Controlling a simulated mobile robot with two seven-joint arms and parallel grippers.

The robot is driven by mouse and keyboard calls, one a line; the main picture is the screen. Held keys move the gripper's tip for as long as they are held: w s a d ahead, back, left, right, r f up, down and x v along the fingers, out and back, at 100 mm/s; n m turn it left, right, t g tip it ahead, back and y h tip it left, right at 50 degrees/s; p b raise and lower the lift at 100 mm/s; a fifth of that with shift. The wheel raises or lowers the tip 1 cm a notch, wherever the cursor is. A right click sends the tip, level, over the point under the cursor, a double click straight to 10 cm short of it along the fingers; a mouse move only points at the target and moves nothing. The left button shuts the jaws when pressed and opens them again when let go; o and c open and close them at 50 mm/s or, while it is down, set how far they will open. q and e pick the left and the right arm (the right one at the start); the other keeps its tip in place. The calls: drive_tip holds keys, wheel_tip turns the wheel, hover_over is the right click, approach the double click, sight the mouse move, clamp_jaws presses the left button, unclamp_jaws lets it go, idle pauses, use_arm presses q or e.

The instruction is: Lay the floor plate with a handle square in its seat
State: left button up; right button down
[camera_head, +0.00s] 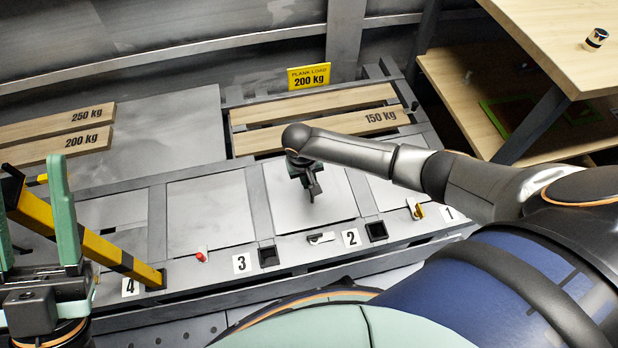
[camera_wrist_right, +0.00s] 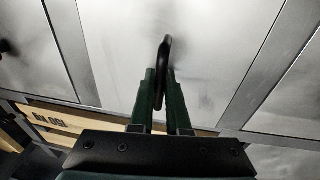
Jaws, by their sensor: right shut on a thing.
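The floor plate (camera_head: 333,205) is a pale grey square panel in the frame bay behind labels 2 and 3. It also shows in the right wrist view (camera_wrist_right: 215,45), with grey beams on both sides. Its black handle (camera_wrist_right: 166,55) stands up between the fingers of my right gripper (camera_wrist_right: 162,95), which is shut on it. I cannot tell whether the plate lies fully flush. My left gripper (camera_head: 35,225) is open and empty at the lower left.
Wooden planks (camera_head: 320,118) lie behind the bays, near a yellow plank load sign (camera_head: 309,77). A yellow-and-black bar (camera_head: 80,235) slants beside my left gripper. A red knob (camera_head: 201,256) and small latches (camera_head: 321,238) sit on the front rail. A wooden table (camera_head: 560,40) stands at the right.

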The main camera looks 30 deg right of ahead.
drive_tip(key=shift+f, duration=0.2)
idle(0.4)
drive_tip(key=c, duration=0.8)
unclamp_jaws()
drive_tip(key=shift+f, duration=0.1)
